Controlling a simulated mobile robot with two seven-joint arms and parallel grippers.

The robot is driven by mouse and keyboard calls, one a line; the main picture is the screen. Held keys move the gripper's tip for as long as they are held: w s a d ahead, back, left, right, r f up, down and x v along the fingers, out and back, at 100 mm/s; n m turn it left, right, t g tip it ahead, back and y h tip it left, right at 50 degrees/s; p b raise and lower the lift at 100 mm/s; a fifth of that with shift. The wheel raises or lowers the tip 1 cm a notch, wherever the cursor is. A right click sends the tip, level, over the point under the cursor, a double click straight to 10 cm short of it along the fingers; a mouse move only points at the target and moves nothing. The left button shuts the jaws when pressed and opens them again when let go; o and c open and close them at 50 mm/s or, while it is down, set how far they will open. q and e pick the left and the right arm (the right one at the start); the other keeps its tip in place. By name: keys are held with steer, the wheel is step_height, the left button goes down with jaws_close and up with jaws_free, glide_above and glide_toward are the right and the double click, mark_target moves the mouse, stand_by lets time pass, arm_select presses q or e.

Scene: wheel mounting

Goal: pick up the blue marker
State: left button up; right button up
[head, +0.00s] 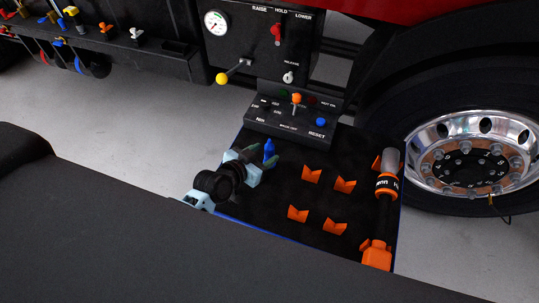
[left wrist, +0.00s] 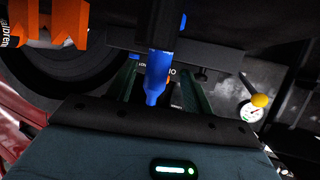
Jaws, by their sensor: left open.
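The blue marker (head: 269,149) stands upright near the back left of the black tray (head: 270,204). My left gripper (head: 260,157) is open at the marker, with its fingertips close around the marker's lower part. In the left wrist view the blue marker (left wrist: 158,76) shows between the two dark green fingers of the left gripper (left wrist: 156,92). A gap shows beside it, and I cannot tell whether either finger touches it. My right gripper is not in view.
Several orange holders (head: 311,174) stand on the tray. An orange and grey tool (head: 385,187) lies along its right edge. A control box (head: 292,116) with knobs is behind the tray. A truck wheel (head: 465,155) is at the right.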

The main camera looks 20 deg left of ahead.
mark_target(273, 148)
arm_select(q)
steer(key=x, duration=0.4)
steer(key=shift+w+d, duration=0.25)
steer(key=shift+w, duration=0.15)
steer(key=shift+r, duration=0.1)
steer(key=c, duration=1.1)
steer(key=shift+o, duration=0.2)
